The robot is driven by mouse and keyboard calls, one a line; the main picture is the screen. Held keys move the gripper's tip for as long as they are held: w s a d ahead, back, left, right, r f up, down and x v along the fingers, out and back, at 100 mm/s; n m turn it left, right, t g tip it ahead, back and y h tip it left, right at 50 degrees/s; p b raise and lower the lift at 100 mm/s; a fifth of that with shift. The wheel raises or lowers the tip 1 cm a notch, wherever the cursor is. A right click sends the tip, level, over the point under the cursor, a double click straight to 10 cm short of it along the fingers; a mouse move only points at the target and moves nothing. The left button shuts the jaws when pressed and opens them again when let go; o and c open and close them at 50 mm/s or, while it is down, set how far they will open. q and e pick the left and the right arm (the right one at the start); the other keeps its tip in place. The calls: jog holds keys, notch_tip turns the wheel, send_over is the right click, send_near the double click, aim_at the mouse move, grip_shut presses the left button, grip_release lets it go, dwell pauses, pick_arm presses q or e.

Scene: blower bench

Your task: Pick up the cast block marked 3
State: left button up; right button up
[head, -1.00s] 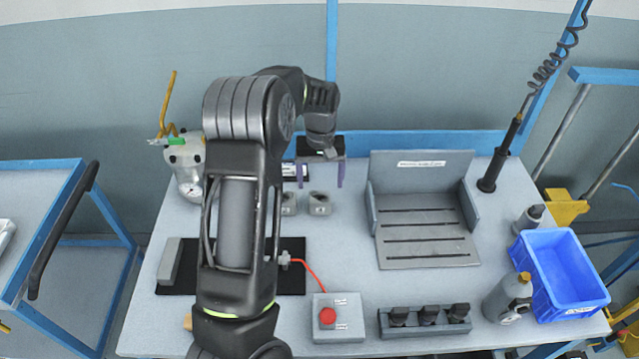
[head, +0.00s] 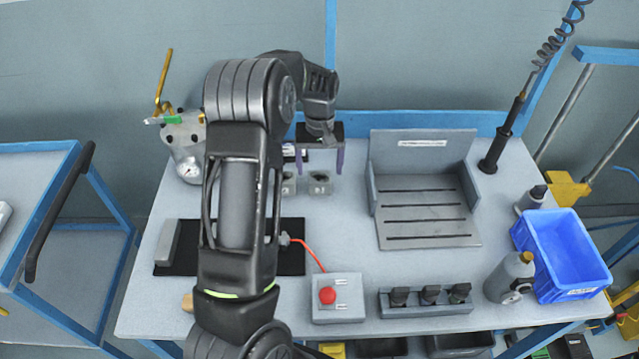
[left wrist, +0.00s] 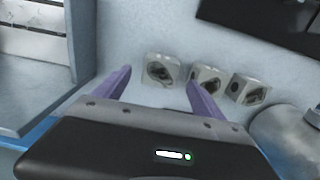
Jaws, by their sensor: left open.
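Three small grey cast blocks with dark hollows stand in a row in the left wrist view: a left one (left wrist: 161,70), a middle one (left wrist: 207,78) and a right one (left wrist: 248,90). I cannot read a number on any of them. In the head view two show, one at the right (head: 319,182) and one partly behind my arm (head: 288,184); the third is hidden. My left gripper (head: 320,168) is open and empty above the bench behind them. In the left wrist view its purple fingers (left wrist: 160,76) appear either side of the left block, not gripping it.
A grey slotted fixture (head: 425,220) stands right of the blocks. A gauge unit (head: 186,150) stands at the back left. A red-button box (head: 338,300), a rack of black parts (head: 425,302), a bottle (head: 510,278) and a blue bin (head: 562,258) line the front and right.

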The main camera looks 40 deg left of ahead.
aim_at(320, 177)
pick_arm(q)
notch_tip(320, 177, down, 5)
jog(key=b, duration=0.3)
jog(key=shift+f, duration=0.1)
dwell(0.3)
jog(key=shift+w, duration=0.1)
grip_shut()
dwell(0.6)
